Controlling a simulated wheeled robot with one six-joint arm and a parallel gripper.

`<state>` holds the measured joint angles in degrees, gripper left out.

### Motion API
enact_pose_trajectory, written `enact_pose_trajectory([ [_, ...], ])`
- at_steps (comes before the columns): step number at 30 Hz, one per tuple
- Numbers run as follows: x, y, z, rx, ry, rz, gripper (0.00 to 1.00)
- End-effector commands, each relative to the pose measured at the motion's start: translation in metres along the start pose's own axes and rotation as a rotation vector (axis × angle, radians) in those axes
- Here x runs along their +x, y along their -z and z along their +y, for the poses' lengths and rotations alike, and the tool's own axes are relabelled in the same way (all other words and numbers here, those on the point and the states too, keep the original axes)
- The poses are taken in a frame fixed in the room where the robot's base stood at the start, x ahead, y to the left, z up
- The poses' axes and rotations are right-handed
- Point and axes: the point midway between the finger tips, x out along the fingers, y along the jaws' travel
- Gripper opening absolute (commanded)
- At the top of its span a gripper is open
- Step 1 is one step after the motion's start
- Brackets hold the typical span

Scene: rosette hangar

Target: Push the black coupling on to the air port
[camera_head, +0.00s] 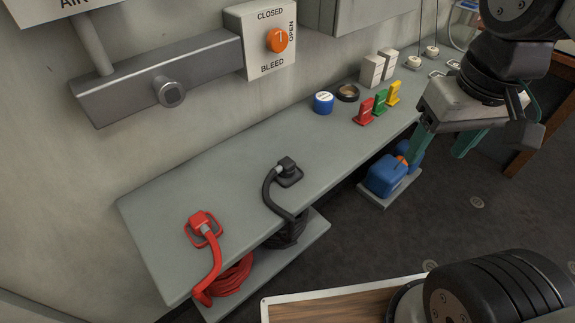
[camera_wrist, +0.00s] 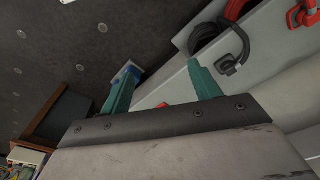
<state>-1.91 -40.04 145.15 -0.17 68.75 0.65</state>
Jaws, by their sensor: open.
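The black coupling (camera_head: 289,169) sits on the grey bench top, its black hose bending over the front edge to a coil on the lower shelf. It also shows in the wrist view (camera_wrist: 229,68), right of the fingers. The air port (camera_head: 171,93) is a round grey stub on the front of the wall-mounted metal manifold, with nothing on it. My gripper (camera_head: 442,142) is open and empty, with teal fingers, over the floor side of the bench at the right, well apart from the coupling. The fingers also show in the wrist view (camera_wrist: 162,72).
A red coupling (camera_head: 202,226) with a red hose sits left of the black one. A valve box (camera_head: 256,25) with an orange knob adjoins the manifold. Red, green and yellow blocks (camera_head: 380,102), a blue-and-white tin (camera_head: 324,103) and white boxes stand farther right. The bench (camera_head: 190,180) between manifold and couplings is clear.

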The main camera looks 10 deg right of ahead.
Motion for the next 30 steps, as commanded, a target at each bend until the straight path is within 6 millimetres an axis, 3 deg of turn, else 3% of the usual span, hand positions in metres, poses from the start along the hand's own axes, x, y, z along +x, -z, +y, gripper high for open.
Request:
enact_pose_trajectory([
  [5, 0.016, 0.056, -0.031, -0.081, 0.010, -0.037, 0.62],
  [8, 0.034, 0.091, -0.060, -0.132, 0.015, -0.054, 0.62],
  [12, 0.067, 0.131, -0.107, -0.201, 0.018, -0.076, 0.62],
  [15, 0.093, 0.151, -0.141, -0.243, 0.018, -0.090, 0.62],
  [22, 0.136, 0.170, -0.192, -0.301, 0.018, -0.104, 0.62],
  [30, 0.144, 0.173, -0.202, -0.310, 0.018, -0.106, 0.62],
])
